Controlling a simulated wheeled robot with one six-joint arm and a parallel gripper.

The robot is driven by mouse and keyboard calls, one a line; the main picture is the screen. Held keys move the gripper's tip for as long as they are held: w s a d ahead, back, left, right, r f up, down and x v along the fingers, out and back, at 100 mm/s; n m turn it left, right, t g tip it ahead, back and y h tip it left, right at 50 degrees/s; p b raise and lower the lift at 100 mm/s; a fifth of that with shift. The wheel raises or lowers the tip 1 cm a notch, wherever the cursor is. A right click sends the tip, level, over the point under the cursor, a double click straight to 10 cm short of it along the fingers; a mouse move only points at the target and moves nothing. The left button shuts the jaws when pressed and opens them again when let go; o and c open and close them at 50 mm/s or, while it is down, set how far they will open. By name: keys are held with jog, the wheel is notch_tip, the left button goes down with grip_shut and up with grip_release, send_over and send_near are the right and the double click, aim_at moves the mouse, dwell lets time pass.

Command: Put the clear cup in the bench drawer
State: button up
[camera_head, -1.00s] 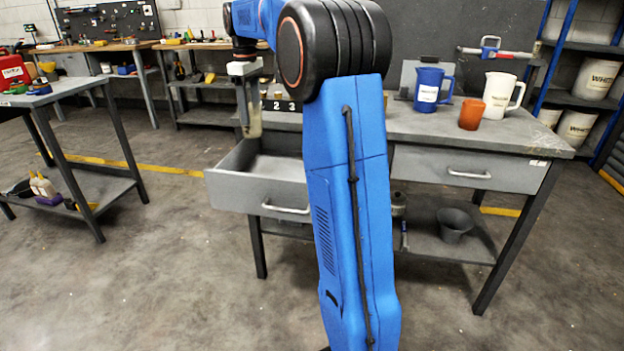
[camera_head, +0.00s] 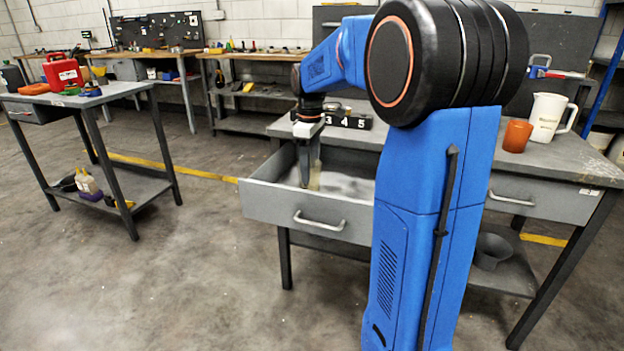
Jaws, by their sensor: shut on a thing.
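The bench drawer (camera_head: 275,204) is pulled open on the left side of the grey workbench, with a bar handle on its front. My gripper (camera_head: 309,172) points down inside the drawer opening, behind the front panel. It is shut on the clear cup (camera_head: 316,177), which shows only as a small pale, yellowish, see-through patch beside the fingers. The fingers hide much of the cup. I cannot tell whether its base touches the drawer floor. My blue arm covers the drawer's right part.
An orange cup (camera_head: 516,136) and a white pitcher (camera_head: 548,117) stand on the benchtop at right. A black number block (camera_head: 348,121) stands behind the drawer. A dark bucket (camera_head: 492,250) sits on the lower shelf. A side table (camera_head: 100,98) stands at left; open floor lies between.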

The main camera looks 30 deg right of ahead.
jog(key=shift+f, duration=1.85)
jog(key=o, duration=1.1)
jog(key=shift+f, duration=0.15)
notch_tip(320, 180, up, 12)
jog(key=shift+r, duration=0.2)
